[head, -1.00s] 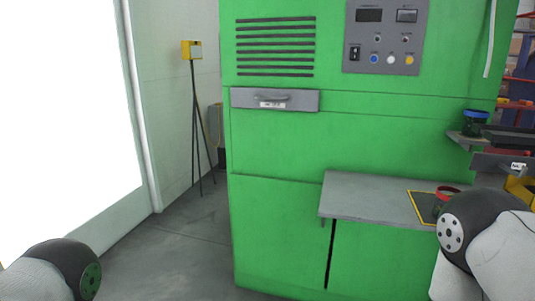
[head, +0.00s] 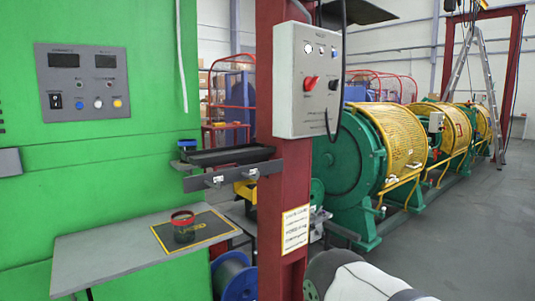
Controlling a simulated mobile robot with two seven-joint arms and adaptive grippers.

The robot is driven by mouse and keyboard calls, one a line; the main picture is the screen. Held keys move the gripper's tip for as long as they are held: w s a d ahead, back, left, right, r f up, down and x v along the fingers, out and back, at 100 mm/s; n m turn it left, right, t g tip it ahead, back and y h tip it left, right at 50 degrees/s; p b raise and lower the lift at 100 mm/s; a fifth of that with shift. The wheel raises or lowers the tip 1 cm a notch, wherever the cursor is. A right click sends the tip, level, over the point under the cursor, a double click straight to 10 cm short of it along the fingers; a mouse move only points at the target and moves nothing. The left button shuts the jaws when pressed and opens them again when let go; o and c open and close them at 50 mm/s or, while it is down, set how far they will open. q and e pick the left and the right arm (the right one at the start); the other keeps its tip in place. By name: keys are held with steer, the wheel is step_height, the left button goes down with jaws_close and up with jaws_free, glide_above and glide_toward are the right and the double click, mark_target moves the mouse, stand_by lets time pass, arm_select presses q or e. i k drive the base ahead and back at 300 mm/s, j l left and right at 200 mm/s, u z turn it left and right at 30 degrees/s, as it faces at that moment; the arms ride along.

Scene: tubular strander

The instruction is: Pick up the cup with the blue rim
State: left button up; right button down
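The cup with the blue rim (head: 186,147) is small and dark. It stands at the left end of a dark shelf beside the green cabinet, partly hidden behind the shelf's edge. Another cup, with a red rim (head: 183,226), stands upright on a yellow-edged dark mat (head: 213,222) on the grey table (head: 100,258). Part of my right arm shows at the bottom, but neither gripper is in view.
A red post (head: 285,190) with a grey control box (head: 308,80) stands right of the shelf (head: 230,156). A rail with small tags (head: 235,175) runs below the shelf. Green and yellow machinery (head: 410,150) fills the right, with open floor in front.

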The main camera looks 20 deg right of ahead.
mark_target(185, 145)
steer(key=z, duration=0.3)
steer(key=i+j+z, duration=0.2)
steer(key=j, duration=0.15)
steer(key=i+j+z, duration=0.1)
steer(key=j+z, duration=0.15)
steer(key=j, duration=0.15)
steer(key=i+j+z, duration=0.2)
steer(key=j, duration=0.2)
steer(key=j+z, duration=0.25)
steer(key=j, duration=0.15)
